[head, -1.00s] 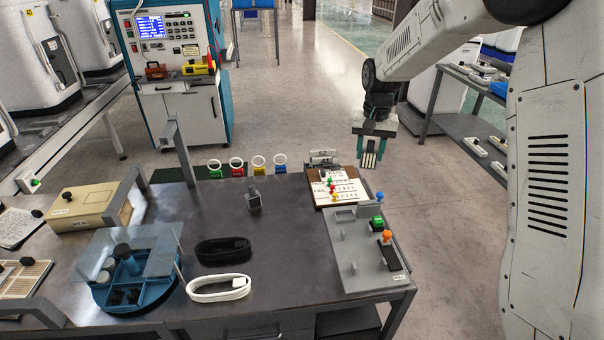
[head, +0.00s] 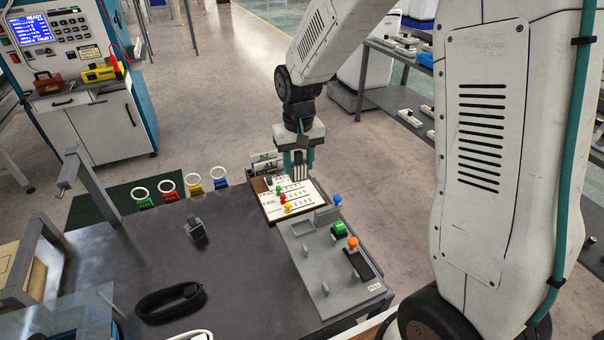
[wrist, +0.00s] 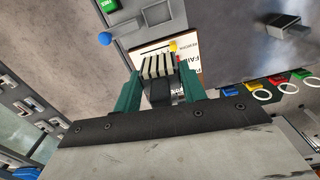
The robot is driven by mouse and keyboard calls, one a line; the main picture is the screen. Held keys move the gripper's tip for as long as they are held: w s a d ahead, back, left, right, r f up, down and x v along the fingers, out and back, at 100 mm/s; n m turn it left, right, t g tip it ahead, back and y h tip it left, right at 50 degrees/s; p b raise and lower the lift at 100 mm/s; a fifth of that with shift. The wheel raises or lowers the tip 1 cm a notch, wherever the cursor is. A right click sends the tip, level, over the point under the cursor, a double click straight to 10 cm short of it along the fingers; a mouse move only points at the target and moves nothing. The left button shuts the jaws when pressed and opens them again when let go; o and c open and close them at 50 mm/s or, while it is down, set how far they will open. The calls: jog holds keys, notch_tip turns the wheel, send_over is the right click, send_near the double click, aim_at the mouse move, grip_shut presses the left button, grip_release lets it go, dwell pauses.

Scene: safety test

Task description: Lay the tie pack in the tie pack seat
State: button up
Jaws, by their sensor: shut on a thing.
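My gripper (head: 298,163) has teal fingers and points down at the far right end of the table. It is shut on a striped black-and-white bundle, the tie pack (head: 299,173). The pack hangs between the fingertips, in front of the far edge of a lettered board in the picture; its height above the board is unclear. In the wrist view the pack (wrist: 158,66) shows between the fingers, partly covering the board. A grey fixture plate (head: 318,262) lies nearer, with a raised grey part (head: 327,214) at its far end. I cannot tell which part is the tie pack seat.
The lettered board (head: 270,206) carries red, green and yellow pegs. The plate bears a green block (head: 340,229) and an orange knob (head: 352,243); a blue knob (head: 337,200) stands by it. A black cable coil (head: 170,302) lies left. The dark table between is mostly clear.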

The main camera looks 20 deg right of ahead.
jog(key=shift+n, duration=0.5)
jog(key=shift+s+a+f, duration=0.15)
jog(key=shift+s+f, duration=0.6)
jog(key=shift+f, duration=1.6)
jog(key=shift+s+a+f, duration=0.2)
jog(key=shift+s+f, duration=0.6)
jog(key=shift+f, duration=1.5)
jog(key=shift+s+a+f, duration=0.15)
jog(key=shift+s+f, duration=0.6)
jog(key=shift+f, duration=1.6)
jog(key=o, duration=1.1)
jog(key=shift+r, duration=0.1)
